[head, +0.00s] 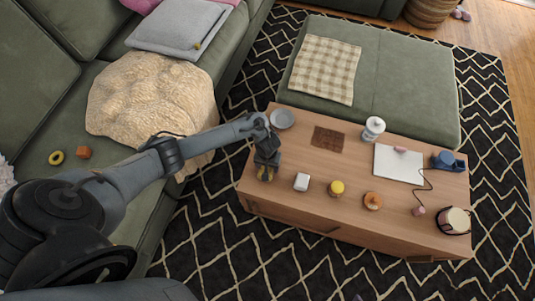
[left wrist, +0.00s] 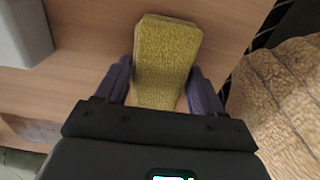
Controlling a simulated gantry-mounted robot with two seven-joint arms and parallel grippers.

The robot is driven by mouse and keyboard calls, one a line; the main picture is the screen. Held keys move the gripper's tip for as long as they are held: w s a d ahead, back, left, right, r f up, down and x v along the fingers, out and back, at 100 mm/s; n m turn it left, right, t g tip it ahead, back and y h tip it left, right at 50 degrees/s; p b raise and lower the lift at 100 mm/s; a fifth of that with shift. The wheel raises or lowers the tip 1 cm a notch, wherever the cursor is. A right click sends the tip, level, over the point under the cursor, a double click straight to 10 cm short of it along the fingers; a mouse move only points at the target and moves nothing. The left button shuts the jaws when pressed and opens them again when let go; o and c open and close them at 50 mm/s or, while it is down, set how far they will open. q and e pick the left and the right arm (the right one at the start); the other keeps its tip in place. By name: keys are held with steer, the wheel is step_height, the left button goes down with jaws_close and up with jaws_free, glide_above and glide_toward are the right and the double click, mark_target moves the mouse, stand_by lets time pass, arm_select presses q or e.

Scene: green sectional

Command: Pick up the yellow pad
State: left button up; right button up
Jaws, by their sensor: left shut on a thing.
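The yellow pad (left wrist: 166,45) is a textured yellow block between the two purple fingers of my left gripper (left wrist: 162,78) in the left wrist view. The fingers are shut on its sides. In the head view my left gripper (head: 266,172) points down at the left end of the wooden coffee table (head: 320,215), and only a little yellow shows at its fingertips. Whether the pad touches the tabletop is hard to tell. My right gripper is not in view.
A small white block (head: 301,182), a yellow-topped round thing (head: 337,188) and an orange-brown item (head: 373,200) stand to the right along the table's front. A grey-white plate (head: 282,118) lies behind the gripper. The green sofa (head: 130,70) is at left.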

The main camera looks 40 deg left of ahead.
arm_select(q)
steer(key=shift+r, duration=0.15)
steer(key=shift+c, duration=0.2)
steer(key=shift+r+p, duration=0.5)
step_height(320, 180, up, 4)
steer(key=p, duration=0.3)
steer(key=shift+f, duration=0.1)
steer(key=s+d+r+p, duration=0.2)
steer(key=d+r+p, duration=0.1)
steer(key=d, duration=0.2)
steer(key=s+d+r+p, duration=0.2)
steer(key=d+r+p, duration=0.1)
steer(key=d, duration=0.3)
steer(key=shift+s+p, duration=0.25)
steer(key=shift+p, duration=0.05)
steer(key=shift+a, duration=0.1)
steer(key=o, duration=0.4)
steer(key=c, duration=0.3)
steer(key=shift+w, duration=0.1)
